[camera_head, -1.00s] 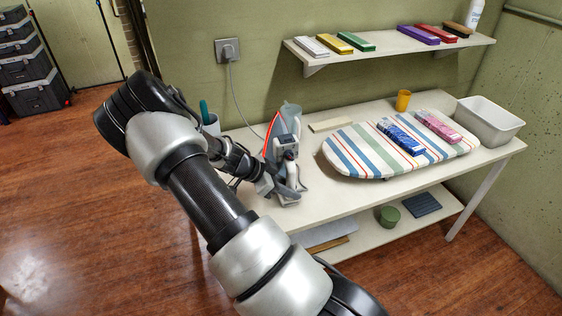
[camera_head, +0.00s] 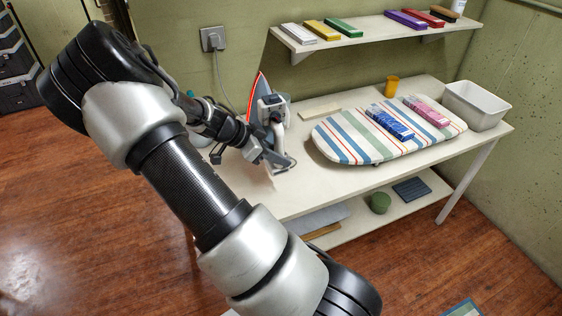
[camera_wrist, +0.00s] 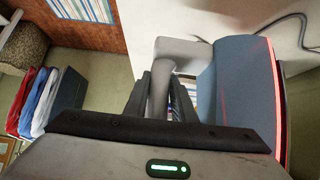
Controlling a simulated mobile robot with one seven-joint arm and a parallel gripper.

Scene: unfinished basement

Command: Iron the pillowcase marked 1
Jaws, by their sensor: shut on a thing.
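The iron (camera_head: 267,103), grey with a red-edged soleplate, is upright with its tip up. My gripper (camera_head: 272,155) is shut on its handle at the table's left part. In the wrist view the grey handle (camera_wrist: 160,85) lies between my gripper's jaws (camera_wrist: 165,100), with the blue-grey iron body (camera_wrist: 235,95) to the right. A blue patterned folded cloth (camera_head: 389,122) and a pink one (camera_head: 426,111) lie side by side on the striped ironing board (camera_head: 340,138). I cannot read a number on either.
The white table (camera_head: 290,205) also holds an orange cup (camera_head: 391,86), a flat cream block (camera_head: 320,114) and an empty white bin (camera_head: 477,105). A wall shelf (camera_head: 375,38) with coloured blocks is above. A cord runs from the wall socket (camera_head: 213,39) towards the iron.

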